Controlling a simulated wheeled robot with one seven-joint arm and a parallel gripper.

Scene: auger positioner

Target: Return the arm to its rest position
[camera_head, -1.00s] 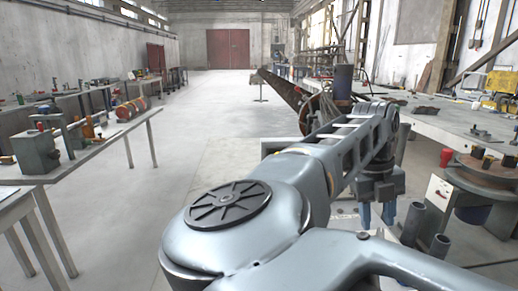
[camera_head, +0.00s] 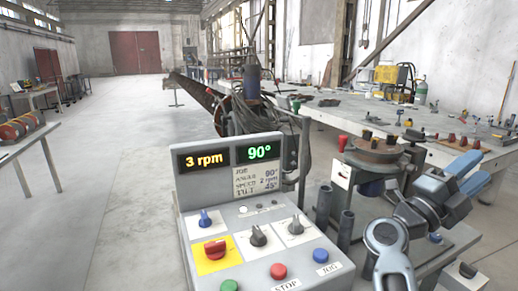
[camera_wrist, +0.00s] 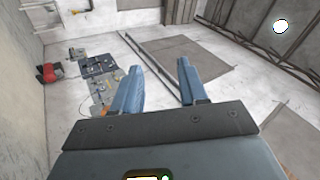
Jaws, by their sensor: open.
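My arm is folded at the right in the head view, with my gripper (camera_head: 456,176) at its end above the area right of the control box. Its blue fingers show there. In the wrist view my gripper (camera_wrist: 159,68) has its two blue fingers wide apart with nothing between them. The fingers point over a grey-white room seen at a slant, far from any surface. My gripper touches nothing that I can see.
A control box (camera_head: 262,232) with knobs, buttons and displays reading 3 rpm and 90° stands close in front. Behind it are a round turntable (camera_head: 375,152) and a long workbench (camera_head: 340,113). A table (camera_head: 28,144) stands left. The floor (camera_head: 125,165) between is clear.

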